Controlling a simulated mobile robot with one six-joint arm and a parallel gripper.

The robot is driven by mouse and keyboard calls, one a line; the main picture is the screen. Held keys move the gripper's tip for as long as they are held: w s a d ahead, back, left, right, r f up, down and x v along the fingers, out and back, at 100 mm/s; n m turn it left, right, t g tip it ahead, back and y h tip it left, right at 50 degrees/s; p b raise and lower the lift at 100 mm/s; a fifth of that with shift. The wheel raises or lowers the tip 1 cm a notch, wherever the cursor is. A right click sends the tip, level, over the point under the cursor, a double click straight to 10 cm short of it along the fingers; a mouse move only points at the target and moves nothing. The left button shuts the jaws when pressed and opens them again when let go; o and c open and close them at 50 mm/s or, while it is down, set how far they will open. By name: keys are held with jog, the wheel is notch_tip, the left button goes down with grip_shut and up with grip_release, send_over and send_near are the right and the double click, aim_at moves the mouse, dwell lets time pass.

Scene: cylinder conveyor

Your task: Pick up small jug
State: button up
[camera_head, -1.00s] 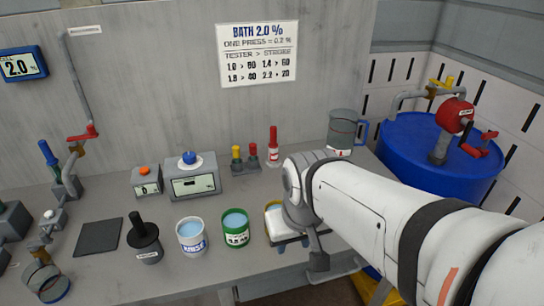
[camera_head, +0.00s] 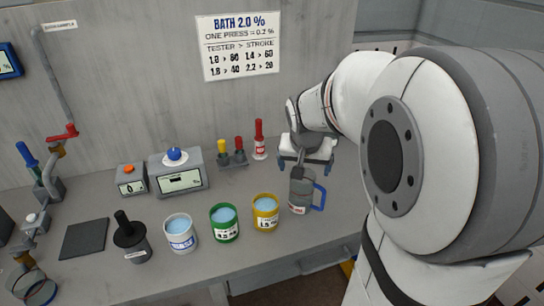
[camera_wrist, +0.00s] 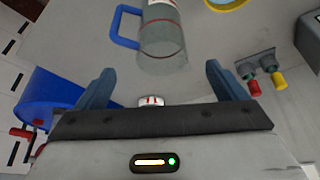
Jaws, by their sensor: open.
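The small jug (camera_head: 299,193) is a grey, see-through jug with a blue handle on its right side. It stands upright on the grey bench, right of the yellow cup (camera_head: 265,213). My gripper (camera_head: 304,164) is open and empty, just behind and above the jug, with its two blue fingers spread. In the wrist view the jug (camera_wrist: 163,48) appears upside down, ahead of the open fingers and roughly centred between them, with its handle to the left. The fingers appear apart from it.
The green cup (camera_head: 224,223) and white cup (camera_head: 180,234) stand left of the yellow cup. A blue drum (camera_wrist: 50,97) shows in the wrist view.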

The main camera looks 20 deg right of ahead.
aim_at(307, 195)
jog(key=x, duration=0.7)
jog(key=shift+f, duration=0.3)
jog(key=shift+w, duration=0.1)
jog(key=shift+c, duration=0.5)
jog(key=shift+a, duration=0.1)
jog(key=c, duration=1.2)
